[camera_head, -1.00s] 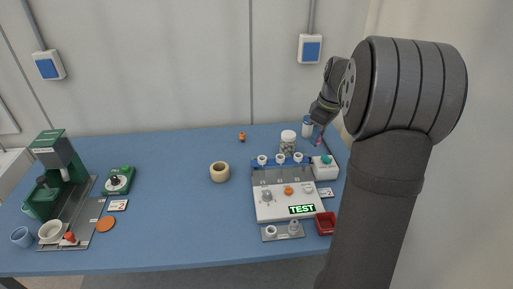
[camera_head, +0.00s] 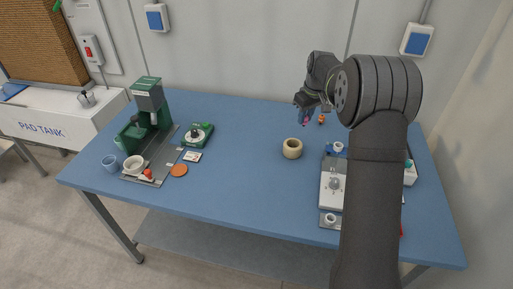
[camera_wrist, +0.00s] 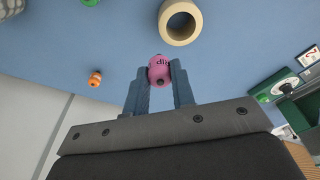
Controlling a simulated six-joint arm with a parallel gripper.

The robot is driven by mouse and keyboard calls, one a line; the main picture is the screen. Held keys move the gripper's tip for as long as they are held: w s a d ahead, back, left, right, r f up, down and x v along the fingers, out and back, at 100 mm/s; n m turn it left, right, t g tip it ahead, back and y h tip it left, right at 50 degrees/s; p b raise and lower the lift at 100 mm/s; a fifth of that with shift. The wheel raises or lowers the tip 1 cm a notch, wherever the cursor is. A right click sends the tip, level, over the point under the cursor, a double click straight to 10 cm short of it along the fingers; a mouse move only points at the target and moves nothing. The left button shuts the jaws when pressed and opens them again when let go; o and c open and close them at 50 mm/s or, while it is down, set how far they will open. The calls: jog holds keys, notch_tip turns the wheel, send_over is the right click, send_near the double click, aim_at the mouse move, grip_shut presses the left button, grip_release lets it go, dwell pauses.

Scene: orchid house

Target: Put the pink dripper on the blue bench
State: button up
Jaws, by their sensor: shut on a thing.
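The pink dripper (camera_wrist: 158,71) is a small rounded piece with dark lettering, held between the two blue-grey fingers of my gripper (camera_wrist: 160,88) in the wrist view. In the head view my gripper (camera_head: 304,118) is over the back middle of the blue bench (camera_head: 240,175), with a bit of pink at its fingertips. I cannot tell how far the dripper is above the bench top. The fingers hide the dripper's sides.
A beige ring (camera_head: 292,149) and a small orange item (camera_head: 321,119) stand near my gripper. A green machine (camera_head: 148,104) and a green-based device (camera_head: 195,134) are at the left. A white tray (camera_head: 332,190) is partly behind my arm. The bench's middle left is clear.

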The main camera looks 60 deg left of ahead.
jog(key=s+a+f, duration=0.2)
jog(key=a, duration=0.1)
jog(key=s+a+f, duration=0.3)
jog(key=a, duration=0.1)
jog(key=s+a+f, duration=0.2)
jog(key=a, duration=0.1)
jog(key=shift+s+a+f, duration=0.15)
jog(key=shift+a+f, duration=0.05)
jog(key=shift+a, duration=0.15)
jog(key=shift+f, duration=2)
jog(key=shift+f, duration=0.2)
jog(key=o, duration=1)
jog(key=shift+c, duration=0.2)
notch_tip(320, 180, up, 12)
jog(key=d, duration=0.1)
jog(key=shift+d+r, duration=0.15)
jog(key=shift+d, duration=0.2)
